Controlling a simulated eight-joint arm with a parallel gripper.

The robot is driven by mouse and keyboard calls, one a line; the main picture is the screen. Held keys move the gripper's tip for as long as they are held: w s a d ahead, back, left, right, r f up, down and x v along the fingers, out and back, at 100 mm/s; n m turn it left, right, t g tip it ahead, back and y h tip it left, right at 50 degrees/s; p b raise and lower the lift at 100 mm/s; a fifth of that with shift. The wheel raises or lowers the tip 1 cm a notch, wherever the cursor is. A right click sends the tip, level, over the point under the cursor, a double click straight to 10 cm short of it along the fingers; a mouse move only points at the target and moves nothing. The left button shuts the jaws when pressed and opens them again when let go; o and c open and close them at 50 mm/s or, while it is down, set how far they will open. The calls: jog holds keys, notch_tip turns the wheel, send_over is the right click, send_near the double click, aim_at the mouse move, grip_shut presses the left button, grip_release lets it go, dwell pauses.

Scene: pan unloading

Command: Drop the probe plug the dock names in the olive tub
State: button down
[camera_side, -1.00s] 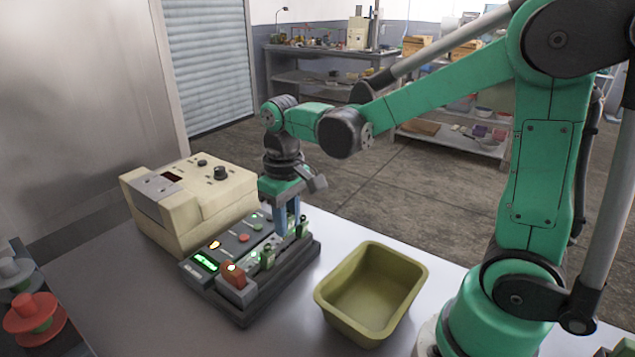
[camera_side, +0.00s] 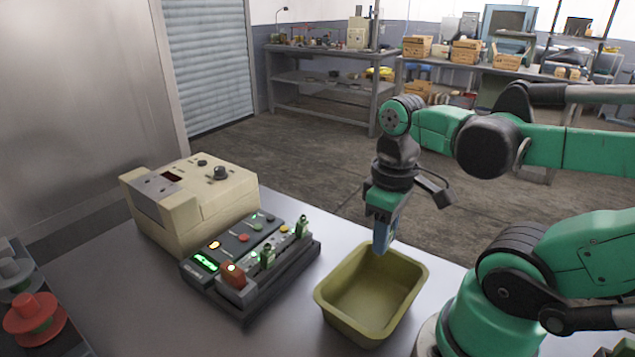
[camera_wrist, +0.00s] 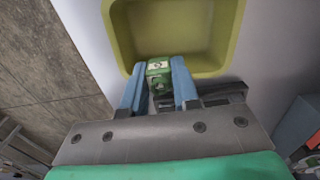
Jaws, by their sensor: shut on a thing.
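My gripper (camera_side: 382,240) has blue fingers shut on a green probe plug. The held plug (camera_wrist: 159,78) shows between the fingers in the wrist view; in the side view the fingers hide it. The gripper is above the far edge of the olive tub (camera_side: 345,325). The tub looks empty in the side view, and the wrist view shows its bare floor. The dock (camera_side: 245,318) stands left of the tub. It has a lit green display (camera_side: 205,261), too small to read, and a red plug (camera_side: 233,272) and two green plugs (camera_side: 267,256) (camera_side: 302,226) seated along its front row.
A cream instrument box (camera_side: 190,210) with knobs stands behind the dock. Red and grey spool-like parts (camera_side: 35,315) sit at the left edge. The grey table is clear between the dock and the tub.

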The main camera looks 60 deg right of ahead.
send_over(375, 298)
jog(key=shift+f, duration=2.9)
jog(key=c, duration=0.6)
grip_release()
jog(key=shift+r, duration=0.1)
jog(key=shift+r, duration=2.7)
jog(key=shift+w, duration=0.1)
